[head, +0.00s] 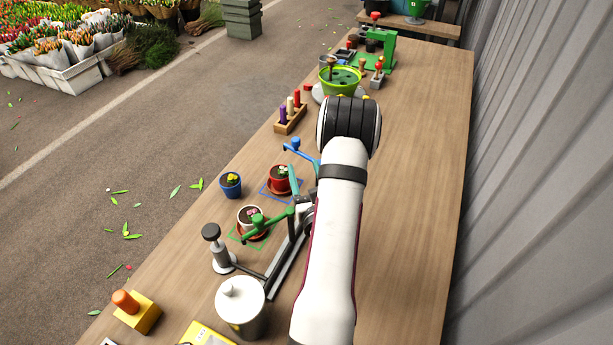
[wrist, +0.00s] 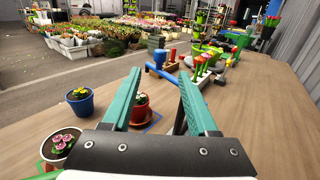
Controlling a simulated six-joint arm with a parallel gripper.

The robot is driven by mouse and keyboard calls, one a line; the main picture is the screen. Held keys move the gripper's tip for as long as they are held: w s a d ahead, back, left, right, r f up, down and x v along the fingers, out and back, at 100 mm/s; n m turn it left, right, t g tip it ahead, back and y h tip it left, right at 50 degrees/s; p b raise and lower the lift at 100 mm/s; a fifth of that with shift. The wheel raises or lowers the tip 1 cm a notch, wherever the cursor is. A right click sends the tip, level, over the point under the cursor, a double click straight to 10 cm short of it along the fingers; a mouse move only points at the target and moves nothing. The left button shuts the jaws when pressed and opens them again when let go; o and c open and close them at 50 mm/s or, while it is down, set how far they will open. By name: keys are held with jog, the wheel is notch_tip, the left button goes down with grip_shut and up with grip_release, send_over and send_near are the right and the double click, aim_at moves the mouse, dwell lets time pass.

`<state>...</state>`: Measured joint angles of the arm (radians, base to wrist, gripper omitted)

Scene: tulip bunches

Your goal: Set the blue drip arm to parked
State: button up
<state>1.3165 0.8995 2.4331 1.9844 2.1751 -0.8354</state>
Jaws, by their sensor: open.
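The blue drip arm (head: 301,147) reaches out over the table beyond the red pot in the head view. In the wrist view the blue drip arm (wrist: 160,72) shows just beyond and between my fingertips; I cannot tell whether they touch it. My gripper (wrist: 159,74) has teal fingers spread apart with nothing held. In the head view one teal finger (head: 294,182) shows beside the red pot, and my arm hides the rest. The red pot (head: 279,180) with a plant stands inside a blue outline. The base of the blue arm is hidden by my arm.
A green drip arm (head: 270,220) extends over a white pot (head: 250,222) nearer me. A blue pot (head: 230,186) stands at left. A wooden rack (head: 290,122) with coloured pegs and a green bowl (head: 340,82) lie farther off. The table's right side is clear.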

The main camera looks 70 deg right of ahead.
aim_at(302, 153)
jog(key=shift+v, duration=0.95)
